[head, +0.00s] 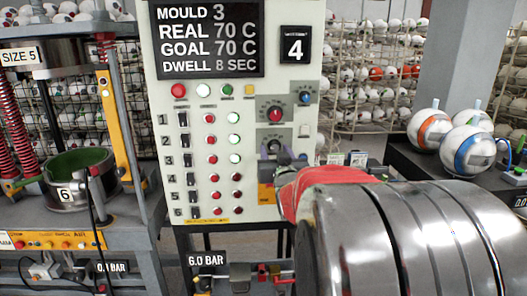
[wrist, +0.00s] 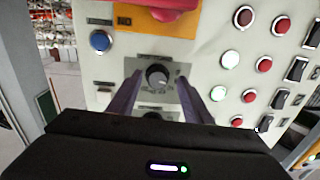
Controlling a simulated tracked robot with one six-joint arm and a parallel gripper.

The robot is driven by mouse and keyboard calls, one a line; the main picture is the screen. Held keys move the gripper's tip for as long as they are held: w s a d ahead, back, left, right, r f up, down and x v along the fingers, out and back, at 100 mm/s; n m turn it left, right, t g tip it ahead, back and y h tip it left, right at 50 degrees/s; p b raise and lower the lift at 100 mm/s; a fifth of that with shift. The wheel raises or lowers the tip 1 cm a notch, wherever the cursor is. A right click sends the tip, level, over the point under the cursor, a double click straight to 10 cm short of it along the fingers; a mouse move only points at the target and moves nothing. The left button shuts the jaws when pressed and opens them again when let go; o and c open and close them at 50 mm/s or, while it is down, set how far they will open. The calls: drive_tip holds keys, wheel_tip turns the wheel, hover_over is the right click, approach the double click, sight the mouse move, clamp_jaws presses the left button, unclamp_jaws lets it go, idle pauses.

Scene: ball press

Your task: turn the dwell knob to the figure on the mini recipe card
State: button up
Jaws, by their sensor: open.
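The control panel (head: 215,190) stands upright in front of me. Its display (head: 207,39) reads MOULD 3, REAL 70 C, GOAL 70 C, DWELL 8 SEC. In the wrist view a round dark grey knob (wrist: 157,77) with a pale mark sits on a grey scale plate. My gripper (wrist: 158,82) is open, with one finger on each side of this knob; contact is unclear. In the head view my gripper (head: 275,152) is at the panel's lower knob plate, partly hidden by my arm. Knob lettering is too small to read. I cannot identify the mini recipe card.
A red-pointer knob (head: 275,114) sits above my gripper, with a blue knob (head: 305,97) beside it. A yellow plate (head: 265,194) is below. A press (head: 75,180) stands left. Balls (head: 430,128) rest on a dark stand at right.

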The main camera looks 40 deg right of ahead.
drive_tip(key=shift+d, duration=0.1)
drive_tip(key=shift+s, duration=0.1)
drive_tip(key=shift+c, duration=0.7)
drive_tip(key=c, duration=0.9)
drive_tip(key=shift+n, duration=2.8)
drive_tip(key=o, duration=1)
